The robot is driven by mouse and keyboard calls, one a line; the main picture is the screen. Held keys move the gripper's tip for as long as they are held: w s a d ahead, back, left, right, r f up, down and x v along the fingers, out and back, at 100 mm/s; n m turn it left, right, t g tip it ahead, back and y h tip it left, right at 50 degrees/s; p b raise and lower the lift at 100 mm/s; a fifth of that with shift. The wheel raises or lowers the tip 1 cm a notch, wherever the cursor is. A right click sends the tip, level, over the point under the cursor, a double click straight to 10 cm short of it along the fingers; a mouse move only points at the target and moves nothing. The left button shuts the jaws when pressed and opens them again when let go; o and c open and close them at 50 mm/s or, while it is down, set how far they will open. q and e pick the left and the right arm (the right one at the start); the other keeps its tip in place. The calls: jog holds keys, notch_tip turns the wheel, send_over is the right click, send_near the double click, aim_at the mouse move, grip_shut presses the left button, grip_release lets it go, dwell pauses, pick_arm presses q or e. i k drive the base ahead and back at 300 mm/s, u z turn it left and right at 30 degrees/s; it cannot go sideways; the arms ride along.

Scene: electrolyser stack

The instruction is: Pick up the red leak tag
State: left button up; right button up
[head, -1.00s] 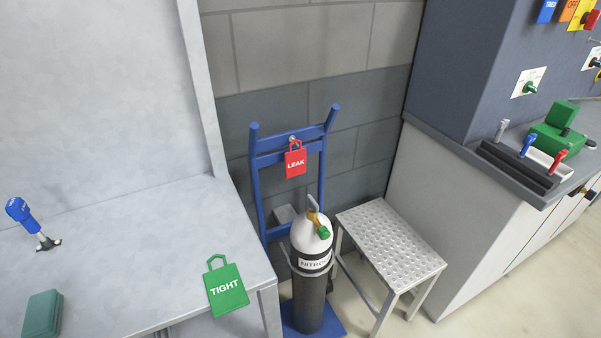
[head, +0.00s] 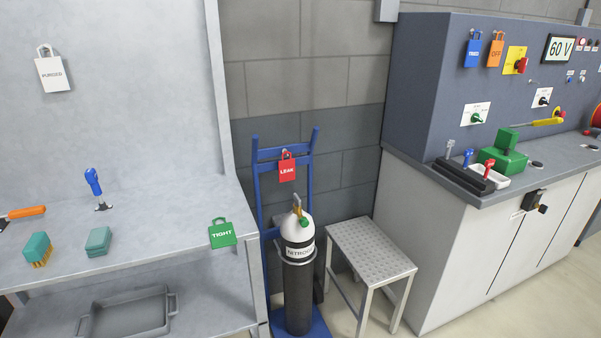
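The red leak tag (head: 287,171) hangs near the top of the blue hand truck (head: 257,190), in the middle of the head view. It has a loop at the top and white lettering reading LEAK. It hangs above and behind the nitrogen cylinder (head: 298,252), and its face is not covered. Neither of my grippers shows in the head view.
A green TIGHT tag (head: 222,234) lies at the right edge of the grey bench (head: 160,215). A metal step stool (head: 368,248) stands right of the cylinder. A control cabinet (head: 430,90) and counter fill the right. A white PURGED tag (head: 54,73) hangs upper left.

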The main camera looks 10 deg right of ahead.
aim_at(287, 168)
jog(key=z, duration=0.4)
jog(key=i, duration=1.6)
jog(key=u, duration=1.1)
